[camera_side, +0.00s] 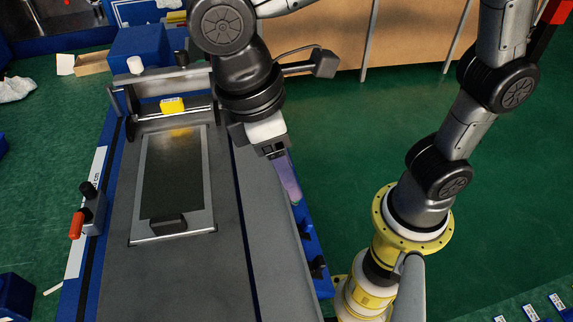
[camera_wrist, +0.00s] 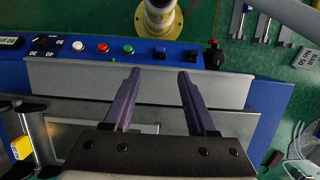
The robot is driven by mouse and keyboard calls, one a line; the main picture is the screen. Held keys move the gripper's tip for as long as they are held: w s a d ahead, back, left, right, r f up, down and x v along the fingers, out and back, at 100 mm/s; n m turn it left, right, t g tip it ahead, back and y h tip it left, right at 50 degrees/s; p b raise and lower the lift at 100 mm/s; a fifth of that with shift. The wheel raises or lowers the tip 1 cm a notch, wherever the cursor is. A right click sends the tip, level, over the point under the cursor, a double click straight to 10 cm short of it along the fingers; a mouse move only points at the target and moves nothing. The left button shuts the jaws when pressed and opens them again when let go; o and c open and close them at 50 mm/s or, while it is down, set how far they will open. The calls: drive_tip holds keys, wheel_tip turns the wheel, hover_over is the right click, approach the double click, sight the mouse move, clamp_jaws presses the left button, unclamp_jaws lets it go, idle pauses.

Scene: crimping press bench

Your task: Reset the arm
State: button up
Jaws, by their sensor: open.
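My gripper (camera_wrist: 158,82) is open, with two purple fingers spread apart and nothing between them in the wrist view. In the side view my gripper (camera_side: 292,190) points down over the right edge of the press bench (camera_side: 275,255), seen edge-on so its fingers overlap. In the wrist view its fingertips are over the bench's grey edge strip (camera_wrist: 225,90). I cannot tell how far above the surface they are.
A framed dark plate (camera_side: 172,180) lies on the bench, with a yellow block (camera_side: 172,105) at its far end. An orange-handled lever (camera_side: 77,225) stands at the left edge. White (camera_wrist: 78,46), red (camera_wrist: 103,48) and green (camera_wrist: 128,49) buttons line the blue panel.

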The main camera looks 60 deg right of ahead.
drive_tip(key=shift+w+d, duration=0.15)
drive_tip(key=shift+d, duration=0.05)
drive_tip(key=d+r+m+t+y, duration=0.2)
drive_tip(key=d+r+m, duration=0.25)
drive_tip(key=d, duration=0.65)
drive_tip(key=s+d+f+m+t, duration=0.2)
drive_tip(key=d+f+m+t, duration=0.2)
drive_tip(key=d, duration=0.4)
drive_tip(key=shift+s+d+f+t, duration=0.4)
drive_tip(key=shift+f+t, duration=0.15)
drive_tip(key=shift+t, duration=0.35)
drive_tip(key=shift+m, duration=0.25)
